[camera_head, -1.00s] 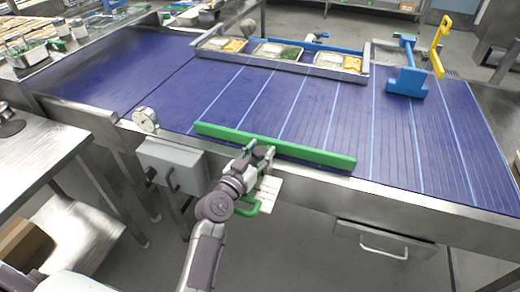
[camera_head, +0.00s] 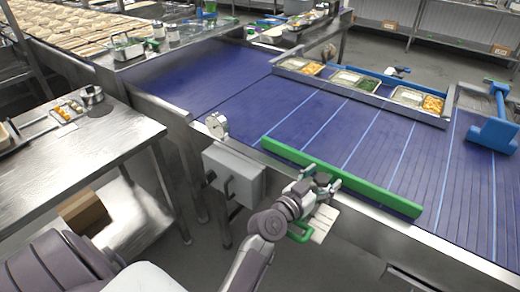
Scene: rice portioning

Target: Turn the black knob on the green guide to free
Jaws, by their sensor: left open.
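The green guide (camera_head: 385,195) is a long bar lying along the front edge of the blue conveyor belt (camera_head: 225,82). My left gripper (camera_head: 322,184) is at the front side of the guide, near its middle, with its fingers spread open. A small dark shape shows between the fingers and may be the black knob; the fingers mostly cover it, so I cannot tell its setting or whether they touch it. My right gripper is not in view.
Below the gripper are a green handle (camera_head: 300,234) and a white label (camera_head: 325,222). A round gauge (camera_head: 217,125) and grey box (camera_head: 236,175) stand to the left. Food trays (camera_head: 355,80) line the belt's far side. A steel table (camera_head: 90,150) is at left.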

